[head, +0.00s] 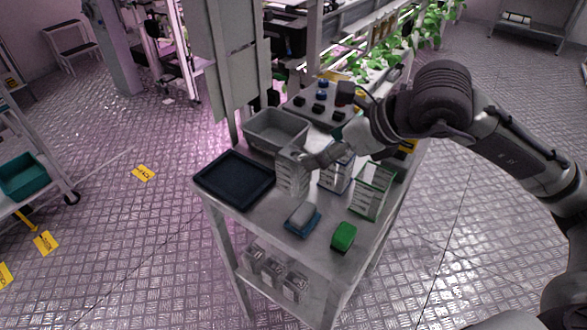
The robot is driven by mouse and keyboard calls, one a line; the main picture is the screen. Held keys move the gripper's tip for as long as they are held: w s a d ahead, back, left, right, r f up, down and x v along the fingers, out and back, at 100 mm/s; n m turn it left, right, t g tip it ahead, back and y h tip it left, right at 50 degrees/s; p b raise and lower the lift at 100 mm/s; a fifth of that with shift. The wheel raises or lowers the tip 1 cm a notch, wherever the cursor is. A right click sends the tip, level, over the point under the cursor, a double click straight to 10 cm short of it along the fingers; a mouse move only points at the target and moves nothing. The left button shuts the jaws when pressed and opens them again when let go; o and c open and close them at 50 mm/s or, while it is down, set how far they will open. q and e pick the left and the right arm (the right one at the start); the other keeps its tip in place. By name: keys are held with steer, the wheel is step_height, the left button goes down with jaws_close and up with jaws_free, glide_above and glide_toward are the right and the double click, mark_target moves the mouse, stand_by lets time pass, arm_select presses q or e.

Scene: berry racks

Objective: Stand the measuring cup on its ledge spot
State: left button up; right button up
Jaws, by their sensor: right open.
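My right gripper (318,158) reaches in from the right over the metal table (272,222). It is open, and its tips are close beside the top of a pale stacked container (292,178). I cannot tell whether they touch. I cannot pick out the measuring cup for certain; it may be hidden behind my right arm or too small to tell. A grey raised board (312,113) with several dark and blue knob-like pieces lies at the back of the table; I cannot tell which spot is the cup's. My left gripper is not in view.
On the table are a grey bin (270,143), a dark tray (236,179), two more stacked containers (335,177) (369,199), a blue-grey item (302,217) and a green block (343,236). Clear boxes (272,269) sit on the lower shelf. Plants stand behind.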

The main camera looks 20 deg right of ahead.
mark_target(299, 156)
steer(key=x, duration=0.2)
steer(key=shift+w+a+f, duration=0.2)
steer(key=shift+w, duration=0.1)
steer(key=p+x, duration=0.1)
steer(key=x, duration=0.5)
steer(key=shift+a+r, duration=0.2)
steer(key=shift+r, duration=0.1)
steer(key=c, duration=1.4)
